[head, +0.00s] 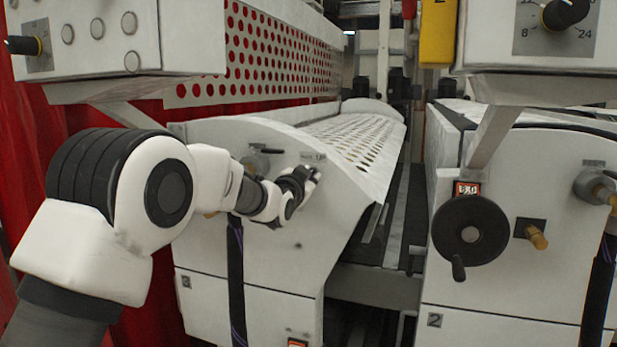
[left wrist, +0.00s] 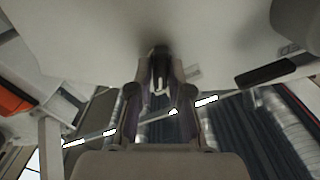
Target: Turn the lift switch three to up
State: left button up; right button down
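My left arm reaches from the left to the white front of the left machine unit (head: 283,255), whose small plate appears to read 3. My left gripper (head: 305,180) is at the upper right of this front, just below a small label (head: 313,157). The lift switch is hidden behind the gripper in the head view. In the left wrist view, a dark knob-like switch (left wrist: 160,75) with a light edge sits between the fingers of my left gripper (left wrist: 160,68). Whether they press on it, and which way it points, I cannot tell. My right gripper is not in view.
The right unit (head: 500,290), marked 2, has a black handwheel (head: 470,235) and brass-coloured fittings. Control boxes (head: 120,45) overhang both units. A dark gap separates the units. A black hose (head: 236,285) hangs below my left forearm.

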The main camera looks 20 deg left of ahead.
pick_arm(q)
jog(key=shift+o, duration=1)
jog(key=s, duration=1.2)
jog(key=shift+a, duration=0.2)
jog(key=shift+w, duration=0.1)
